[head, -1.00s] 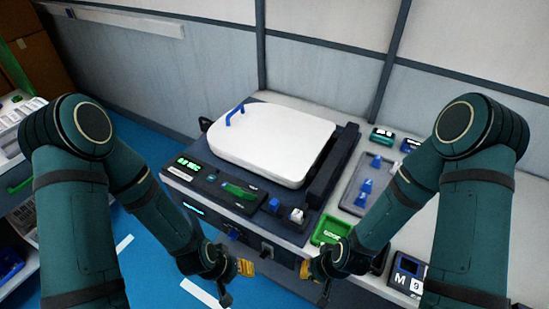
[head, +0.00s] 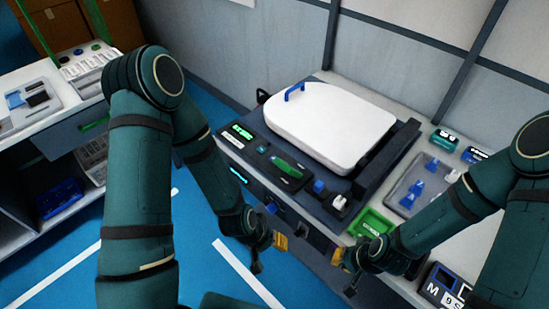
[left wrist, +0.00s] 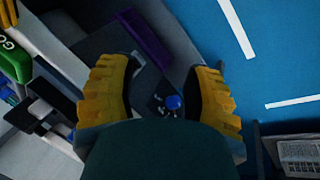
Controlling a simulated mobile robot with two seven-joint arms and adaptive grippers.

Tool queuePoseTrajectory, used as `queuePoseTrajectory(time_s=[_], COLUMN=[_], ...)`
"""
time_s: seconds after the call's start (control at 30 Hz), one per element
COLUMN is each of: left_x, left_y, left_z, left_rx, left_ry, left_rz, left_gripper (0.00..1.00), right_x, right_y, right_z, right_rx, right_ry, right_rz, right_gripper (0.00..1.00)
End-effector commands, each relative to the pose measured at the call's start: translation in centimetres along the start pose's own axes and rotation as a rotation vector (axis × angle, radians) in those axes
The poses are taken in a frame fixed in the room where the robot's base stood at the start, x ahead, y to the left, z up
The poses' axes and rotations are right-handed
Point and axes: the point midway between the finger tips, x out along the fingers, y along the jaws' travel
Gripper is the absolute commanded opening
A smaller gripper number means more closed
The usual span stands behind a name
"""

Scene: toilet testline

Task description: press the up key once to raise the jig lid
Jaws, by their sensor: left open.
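The jig (head: 247,150) is a dark box on the bench with a white toilet-lid-shaped cover (head: 333,125) lying flat on top, a blue handle (head: 294,91) at its back left. A blue key (head: 319,186) and a white key (head: 338,203) stand at its front right corner; which is the up key I cannot tell. My left gripper (head: 268,252) hangs in front of the jig's front face, below the keys and apart from them. In the left wrist view its yellow fingers (left wrist: 162,95) are open and empty. My right gripper (head: 343,272) is right of it, its jaws unclear.
A green tray (head: 371,224) sits right of the keys, and a grey tray with blue parts (head: 420,190) lies beyond it. A shelf unit (head: 45,130) stands at left.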

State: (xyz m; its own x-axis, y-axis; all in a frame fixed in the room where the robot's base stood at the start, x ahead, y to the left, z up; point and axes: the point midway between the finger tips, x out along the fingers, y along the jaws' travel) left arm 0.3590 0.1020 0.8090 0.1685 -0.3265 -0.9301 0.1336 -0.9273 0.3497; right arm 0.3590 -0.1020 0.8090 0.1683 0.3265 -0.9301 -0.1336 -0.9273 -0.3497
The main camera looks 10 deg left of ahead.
Motion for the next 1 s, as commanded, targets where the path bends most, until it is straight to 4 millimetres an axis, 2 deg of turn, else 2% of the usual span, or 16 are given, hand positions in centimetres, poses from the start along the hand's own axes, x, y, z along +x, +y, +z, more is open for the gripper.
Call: queuePoseTrajectory(time_s=[0.23,0.27,0.3,0.4,1.0], left_x=[0.0,0.0,0.0,0.0,0.0], left_y=[0.0,0.0,0.0,0.0,0.0], left_z=[0.0,0.0,0.0,0.0,0.0], left_rx=[0.0,0.0,0.0,0.0,0.0], left_ry=[0.0,0.0,0.0,0.0,0.0], left_rz=[0.0,0.0,0.0,0.0,0.0], left_gripper=[0.5,0.46,0.32,0.0,0.0], right_x=[0.0,0.0,0.0,0.0,0.0], right_y=[0.0,0.0,0.0,0.0,0.0], right_z=[0.0,0.0,0.0,0.0,0.0], right_rx=[0.0,0.0,0.0,0.0,0.0], right_ry=[0.0,0.0,0.0,0.0,0.0], right_rz=[0.0,0.0,0.0,0.0,0.0], right_gripper=[0.0,0.0,0.0,0.0,0.0])
